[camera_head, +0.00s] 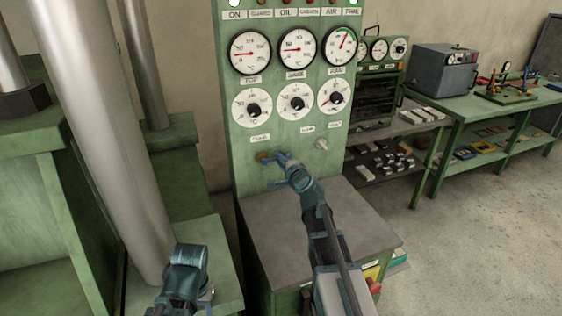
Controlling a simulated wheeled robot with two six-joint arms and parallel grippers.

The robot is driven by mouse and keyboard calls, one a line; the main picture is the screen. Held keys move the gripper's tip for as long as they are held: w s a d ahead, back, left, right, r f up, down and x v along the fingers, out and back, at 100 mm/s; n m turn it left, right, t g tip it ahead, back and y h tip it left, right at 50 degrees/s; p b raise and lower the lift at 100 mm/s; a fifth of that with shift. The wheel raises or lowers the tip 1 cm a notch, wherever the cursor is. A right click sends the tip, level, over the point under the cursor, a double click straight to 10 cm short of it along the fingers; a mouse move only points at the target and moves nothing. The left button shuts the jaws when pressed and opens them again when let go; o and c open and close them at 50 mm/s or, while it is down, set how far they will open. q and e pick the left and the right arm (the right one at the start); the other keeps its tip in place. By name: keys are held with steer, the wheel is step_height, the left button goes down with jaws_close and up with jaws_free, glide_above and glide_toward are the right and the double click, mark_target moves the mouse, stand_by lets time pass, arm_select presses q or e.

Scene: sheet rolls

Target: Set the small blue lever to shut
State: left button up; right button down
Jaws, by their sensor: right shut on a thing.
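The small blue lever (270,158) is low on the green panel's front, beside a brass-brown fitting (261,156). My right gripper (280,160) reaches up to it from below and is shut on it. The fingers cover much of the lever, so its exact angle is hard to tell. My left arm shows at the lower left, with a small part of the left gripper (207,294) near the bottom edge. Its jaws are too hidden to read.
The green panel (243,190) carries gauges, dials and a pale knob (322,144) to the right of the lever. A grey-topped cabinet (365,222) juts out below. A thick metal column (105,130) stands left. A green bench (500,110) and open floor lie right.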

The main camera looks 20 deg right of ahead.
steer(key=c, duration=0.8)
jaws_free()
steer(key=shift+c, duration=0.2)
steer(key=shift+s, duration=0.1)
